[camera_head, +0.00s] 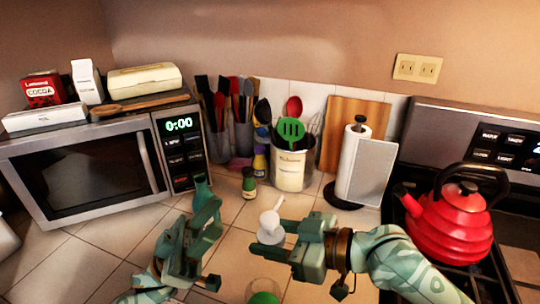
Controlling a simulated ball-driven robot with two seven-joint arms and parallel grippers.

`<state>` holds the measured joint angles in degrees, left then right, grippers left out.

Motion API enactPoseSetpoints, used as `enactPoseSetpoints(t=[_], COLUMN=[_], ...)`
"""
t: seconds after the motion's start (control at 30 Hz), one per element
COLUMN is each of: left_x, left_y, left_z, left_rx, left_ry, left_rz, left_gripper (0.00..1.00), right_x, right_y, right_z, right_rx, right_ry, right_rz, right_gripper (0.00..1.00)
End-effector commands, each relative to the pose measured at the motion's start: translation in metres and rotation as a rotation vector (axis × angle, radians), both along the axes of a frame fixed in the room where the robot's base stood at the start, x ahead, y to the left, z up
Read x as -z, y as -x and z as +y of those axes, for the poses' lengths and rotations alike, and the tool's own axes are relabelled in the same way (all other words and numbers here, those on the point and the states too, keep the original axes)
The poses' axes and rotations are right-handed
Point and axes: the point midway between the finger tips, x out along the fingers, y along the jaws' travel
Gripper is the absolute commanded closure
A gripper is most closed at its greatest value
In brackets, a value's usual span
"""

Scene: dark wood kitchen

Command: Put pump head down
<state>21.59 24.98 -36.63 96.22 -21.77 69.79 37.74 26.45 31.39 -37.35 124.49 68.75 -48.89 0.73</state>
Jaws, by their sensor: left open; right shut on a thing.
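The white pump head (270,222) is at the fingertips of my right gripper (264,240), which is shut on it above the counter. Its spout points up and to the right, and its lower part is partly hidden by the fingers. My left gripper (209,238) is open and empty, to the left of the pump head and apart from it. A clear container with green in it (263,298) shows at the bottom edge, below the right gripper; most of it is cut off.
A microwave (84,172) stands at the left and a red kettle (449,224) on the stove at the right. Tiled counter (98,249) is clear at the left front.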

Motion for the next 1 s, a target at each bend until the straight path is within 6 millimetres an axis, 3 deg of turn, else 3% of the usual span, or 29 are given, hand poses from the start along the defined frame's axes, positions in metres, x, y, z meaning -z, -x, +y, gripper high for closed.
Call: enactPoseSetpoints(t=[0.03, 0.2, 0.3, 0.43, 0.57, 0.7, 0.9, 1.0], left_x=[-0.024, -0.076, -0.090, -0.086, -0.075, -0.080, -0.100, -0.102], left_y=[-0.001, 0.011, 0.026, 0.042, 0.037, 0.013, -0.013, -0.018], left_z=[-0.018, -0.074, -0.104, -0.130, -0.133, -0.120, -0.101, -0.097], left_rx=[-0.018, -0.059, -0.006, 0.191, 0.458, 0.708, 0.901, 0.935], left_ry=[-0.043, -0.166, -0.228, -0.352, -0.551, -0.809, -1.088, -1.141], left_rz=[-0.186, -0.833, -1.208, -1.661, -2.040, -2.308, -2.467, -2.487], left_gripper=[0.60, 0.60, 0.60, 0.60, 0.60, 0.60, 0.60, 0.60], right_x=[0.000, 0.000, 0.000, 0.000, 0.000, 0.000, 0.000, 0.000], right_y=[0.000, 0.000, 0.000, 0.000, 0.000, 0.000, 0.000, 0.000], right_z=[0.000, 0.000, 0.000, 0.000, 0.000, 0.000, 0.000, 0.000], right_rx=[0.000, 0.000, 0.000, 0.000, 0.000, 0.000, 0.000, 0.000], right_ry=[0.000, 0.000, 0.000, 0.000, 0.000, 0.000, 0.000, 0.000], right_rz=[0.000, 0.000, 0.000, 0.000, 0.000, 0.000, 0.000, 0.000], right_gripper=[0.83, 0.83, 0.83, 0.83, 0.83, 0.83, 0.83, 0.83])
